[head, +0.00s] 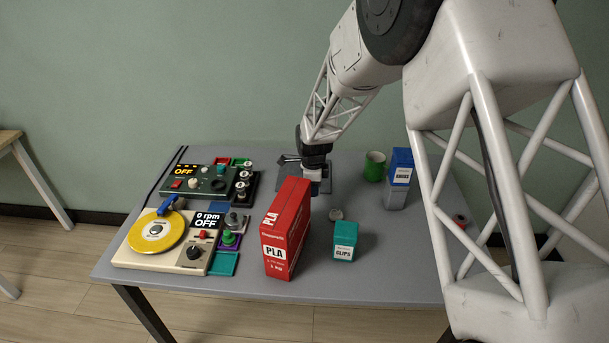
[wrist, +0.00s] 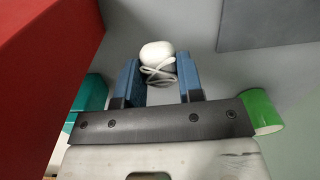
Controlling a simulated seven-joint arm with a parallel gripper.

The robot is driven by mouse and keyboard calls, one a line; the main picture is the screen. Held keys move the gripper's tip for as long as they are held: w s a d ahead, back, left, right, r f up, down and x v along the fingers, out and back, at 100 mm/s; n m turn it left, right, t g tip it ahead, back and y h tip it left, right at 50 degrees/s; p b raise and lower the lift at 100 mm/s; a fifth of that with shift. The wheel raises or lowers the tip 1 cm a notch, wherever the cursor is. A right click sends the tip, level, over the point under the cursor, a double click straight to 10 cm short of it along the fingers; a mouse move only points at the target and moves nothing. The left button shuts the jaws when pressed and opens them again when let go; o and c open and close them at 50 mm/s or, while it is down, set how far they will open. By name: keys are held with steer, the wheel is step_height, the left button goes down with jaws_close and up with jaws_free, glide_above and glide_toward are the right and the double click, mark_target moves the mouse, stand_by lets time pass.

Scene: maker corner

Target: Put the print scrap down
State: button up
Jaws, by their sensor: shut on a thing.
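My gripper (head: 314,172) is behind the red PLA box in the head view, low over the far part of the table, its fingertips not clearly seen. In the wrist view its two blue fingers (wrist: 160,80) are closed on the print scrap (wrist: 157,54), a whitish rounded piece with thin loops of strand. I cannot make out the scrap in the head view. I cannot tell whether it touches the table.
The tall red PLA box (head: 287,228) stands close by the gripper. A teal clips box (head: 345,240), a green cup (head: 374,166) and a blue-and-grey box (head: 399,178) stand to the right. A yellow turntable (head: 156,232) and control panels fill the left. A darker grey flat patch (wrist: 268,22) lies beyond the scrap.

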steer(key=shift+f, duration=0.6)
steer(key=shift+w, duration=0.1)
steer(key=w+a, duration=0.1)
steer(key=w, duration=0.4)
steer(key=w+a+f, duration=0.1)
steer(key=w+a, duration=0.1)
steer(key=w, duration=0.3)
steer(key=w+a, duration=0.1)
steer(key=w, duration=0.4)
steer(key=shift+w+a+f, duration=0.1)
steer(key=shift+a+f, duration=0.05)
steer(key=shift+f, duration=0.1)
steer(key=shift+f, duration=1.75)
steer(key=shift+f, duration=0.1)
